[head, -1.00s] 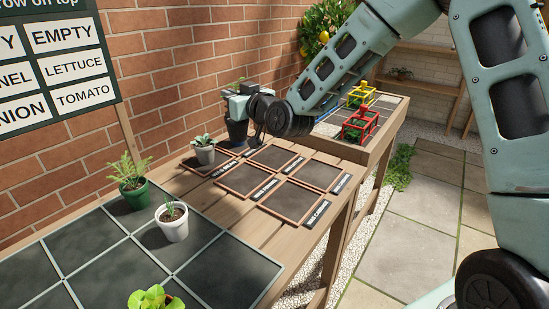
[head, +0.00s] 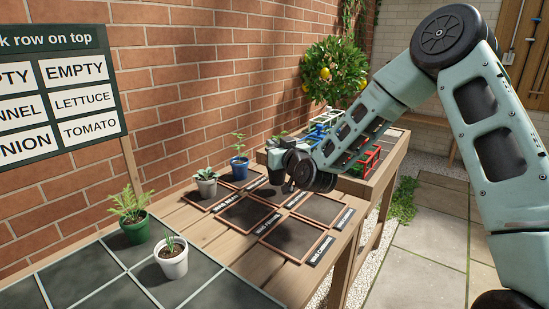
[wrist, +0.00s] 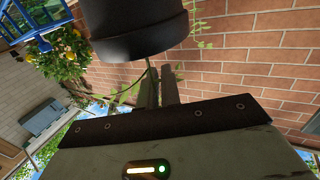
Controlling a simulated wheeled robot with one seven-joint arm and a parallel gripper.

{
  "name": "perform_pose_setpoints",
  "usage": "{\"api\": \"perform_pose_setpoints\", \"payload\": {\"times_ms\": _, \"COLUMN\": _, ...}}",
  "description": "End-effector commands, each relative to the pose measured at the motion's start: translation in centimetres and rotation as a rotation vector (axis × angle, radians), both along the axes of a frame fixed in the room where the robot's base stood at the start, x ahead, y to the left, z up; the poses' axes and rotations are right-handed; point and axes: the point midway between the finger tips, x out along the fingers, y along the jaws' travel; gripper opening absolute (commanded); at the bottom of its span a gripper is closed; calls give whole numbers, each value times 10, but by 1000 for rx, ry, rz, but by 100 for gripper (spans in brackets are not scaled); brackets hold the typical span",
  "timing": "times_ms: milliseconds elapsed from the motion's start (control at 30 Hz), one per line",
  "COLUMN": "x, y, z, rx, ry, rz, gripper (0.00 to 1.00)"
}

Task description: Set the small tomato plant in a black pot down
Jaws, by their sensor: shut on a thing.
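The small tomato plant (head: 279,144) stands in a black pot (head: 276,177) at the back of the wooden bench, partly hidden by my wrist. My gripper (wrist: 160,87) is shut on the plant's stem, just beyond the pot's rim. In the wrist view, which looks upside down, the black pot (wrist: 138,32) fills the top edge and some leaves show beside the fingers. The pot looks upright, over or on the back right square of the framed grid (head: 247,214). I cannot tell if its base touches.
A blue pot (head: 240,168) with a seedling and a grey pot (head: 206,188) with a succulent stand left of my gripper. Green (head: 136,231) and white (head: 173,263) pots stand nearer. Several front grid squares are empty. A red crate (head: 371,160) is at right; a brick wall is behind.

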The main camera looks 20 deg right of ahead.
Motion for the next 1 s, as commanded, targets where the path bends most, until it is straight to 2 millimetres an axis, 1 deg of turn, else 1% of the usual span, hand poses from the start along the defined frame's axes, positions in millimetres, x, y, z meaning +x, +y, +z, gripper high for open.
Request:
{"api": "perform_pose_setpoints", "payload": {"times_ms": 33, "x": 0, "y": 0, "z": -11, "rx": 3, "ry": 4, "rz": -1, "gripper": 0}}
{"api": "perform_pose_setpoints", "payload": {"times_ms": 100, "x": 0, "y": 0, "z": -21, "rx": 4, "ry": 3, "rz": -1, "gripper": 0}}
{"api": "perform_pose_setpoints", "payload": {"times_ms": 200, "x": 0, "y": 0, "z": -28, "rx": 2, "ry": 1, "rz": 0, "gripper": 0}}
{"api": "perform_pose_setpoints", "payload": {"times_ms": 467, "x": 0, "y": 0, "z": -29, "rx": 0, "ry": 0, "rz": 0, "gripper": 0}}
{"api": "perform_pose_setpoints", "payload": {"times_ms": 600, "x": 0, "y": 0, "z": -34, "rx": 1, "ry": 0, "rz": 0, "gripper": 0}}
{"api": "perform_pose_setpoints", "payload": {"times_ms": 667, "x": 0, "y": 0, "z": -33, "rx": 1, "ry": 0, "rz": 0, "gripper": 16}}
{"api": "perform_pose_setpoints", "payload": {"times_ms": 700, "x": 0, "y": 0, "z": -33, "rx": 1, "ry": 1, "rz": 0, "gripper": 27}}
{"api": "perform_pose_setpoints", "payload": {"times_ms": 1000, "x": 0, "y": 0, "z": -31, "rx": 1, "ry": 1, "rz": 0, "gripper": 27}}
